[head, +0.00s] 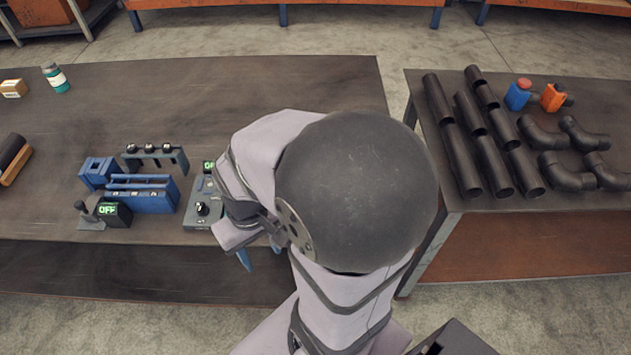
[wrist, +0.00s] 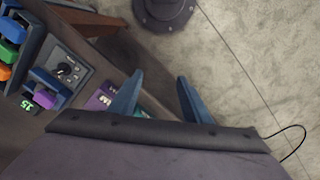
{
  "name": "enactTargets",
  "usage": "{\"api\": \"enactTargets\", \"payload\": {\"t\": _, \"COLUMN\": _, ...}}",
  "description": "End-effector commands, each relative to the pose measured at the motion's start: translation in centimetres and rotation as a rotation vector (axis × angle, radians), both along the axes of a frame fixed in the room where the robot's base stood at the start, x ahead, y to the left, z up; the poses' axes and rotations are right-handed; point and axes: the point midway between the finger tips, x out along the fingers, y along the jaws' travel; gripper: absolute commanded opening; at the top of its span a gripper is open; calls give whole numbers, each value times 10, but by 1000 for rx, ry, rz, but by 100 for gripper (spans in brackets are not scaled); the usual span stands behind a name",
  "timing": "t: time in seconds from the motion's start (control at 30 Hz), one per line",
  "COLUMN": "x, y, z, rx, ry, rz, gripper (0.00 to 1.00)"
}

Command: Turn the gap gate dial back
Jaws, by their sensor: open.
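A grey panel with a black dial (head: 202,208) sits on the left table, just left of my gripper in the head view. In the wrist view a dark panel with a round knob and a pale scale (wrist: 66,71) is at the left; I cannot tell which setting it points to, nor if it is the same dial. My gripper (head: 260,256) is open and empty, its blue fingers near the table's front edge. In the wrist view the fingers (wrist: 160,77) are apart, with the table edge and floor beyond, away from the dial. My arm hides the table right of the panel.
A blue rack (head: 142,196), a lever (head: 84,211) and an OFF display (head: 110,212) stand left of the panel. Coloured blocks and a green display (wrist: 45,99) show in the wrist view. Black pipes (head: 462,155) lie on the right table. The left table's back is mostly clear.

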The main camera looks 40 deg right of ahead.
Motion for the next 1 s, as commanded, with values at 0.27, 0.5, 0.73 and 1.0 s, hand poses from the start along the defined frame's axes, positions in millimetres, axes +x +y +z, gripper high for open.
{"api": "enactTargets", "payload": {"t": 0.27, "x": -36, "y": -73, "z": -27, "rx": 20, "ry": 58, "rz": -379, "gripper": 44}}
{"api": "enactTargets", "payload": {"t": 0.5, "x": -83, "y": -123, "z": -49, "rx": 60, "ry": 102, "rz": -721, "gripper": 44}}
{"api": "enactTargets", "payload": {"t": 0.73, "x": -127, "y": -154, "z": -69, "rx": 148, "ry": 105, "rz": -1106, "gripper": 44}}
{"api": "enactTargets", "payload": {"t": 1.0, "x": -154, "y": -172, "z": -82, "rx": 292, "ry": 64, "rz": -1522, "gripper": 44}}
